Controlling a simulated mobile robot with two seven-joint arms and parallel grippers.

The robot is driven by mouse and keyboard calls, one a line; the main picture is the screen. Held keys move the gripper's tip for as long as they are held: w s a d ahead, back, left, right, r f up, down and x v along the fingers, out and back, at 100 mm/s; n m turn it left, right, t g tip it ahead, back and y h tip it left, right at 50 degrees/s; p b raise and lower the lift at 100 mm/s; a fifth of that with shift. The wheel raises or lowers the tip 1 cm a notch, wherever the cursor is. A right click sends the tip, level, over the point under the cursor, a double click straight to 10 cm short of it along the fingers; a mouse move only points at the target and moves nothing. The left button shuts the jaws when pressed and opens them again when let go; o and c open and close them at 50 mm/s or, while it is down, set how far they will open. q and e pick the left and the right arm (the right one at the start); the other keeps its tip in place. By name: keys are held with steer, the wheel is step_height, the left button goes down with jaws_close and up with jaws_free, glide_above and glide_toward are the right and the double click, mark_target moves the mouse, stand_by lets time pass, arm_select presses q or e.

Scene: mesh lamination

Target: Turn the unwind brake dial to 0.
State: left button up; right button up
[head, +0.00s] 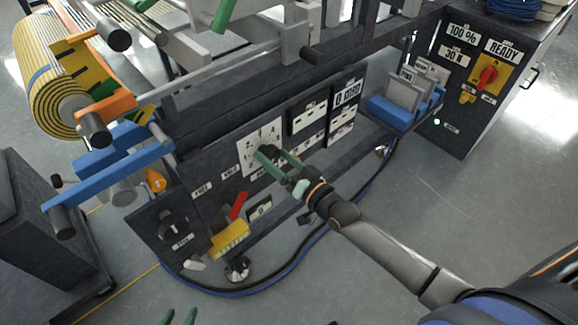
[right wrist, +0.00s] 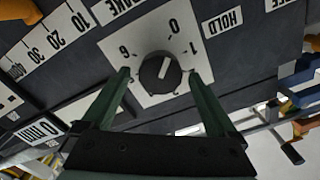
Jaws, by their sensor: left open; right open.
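The unwind brake dial is a black round knob (right wrist: 160,73) with a white pointer mark, on a white numbered plate (right wrist: 150,45). The plate appears upside down in the right wrist view, with 0, 1 and 6 readable. The mark slants up and slightly right in that view; its exact number is unclear. In the head view the plate (head: 250,138) is on the dark machine front. My right gripper (head: 267,157) is open at the dial, with one green finger on each side of the knob and visible gaps. Only green fingertips of my left gripper (head: 180,316) show at the bottom edge.
A red lever (head: 238,205) and a yellow block (head: 230,238) sit low on the panel. A blue-handled bracket (head: 110,170) juts out at left, below the striped roll (head: 45,85). A control cabinet (head: 462,95) stands at right. Cables lie on the otherwise open floor.

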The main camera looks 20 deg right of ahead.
arm_select(q)
steer(key=shift+w+d+r+p, duration=0.15)
steer(key=shift+w+r+p, duration=0.05)
steer(key=shift+r+p, duration=0.65)
arm_select(e)
steer(key=v, duration=1.2)
arm_select(q)
steer(key=shift+s, duration=0.1)
